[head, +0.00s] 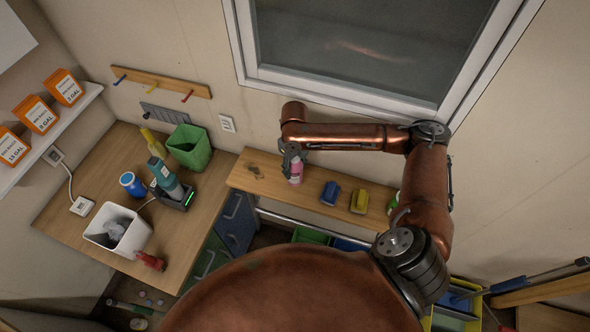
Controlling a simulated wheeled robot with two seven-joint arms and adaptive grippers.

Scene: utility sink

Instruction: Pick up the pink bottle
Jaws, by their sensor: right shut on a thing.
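The pink bottle (296,172) stands upright on the narrow wooden shelf (250,183) under the window. My right gripper (291,158) comes down from the copper arm and is shut on the bottle's upper part. The gripper hides the bottle's top. From this view I cannot tell whether the bottle's base touches the shelf. My left gripper does not show.
On the shelf, a blue sponge-like block (330,193) and a yellow one (359,201) sit right of the bottle. A green thing stands partly behind my arm. The left counter holds a green bin (189,147), a white bin (117,230) and a blue container (132,185).

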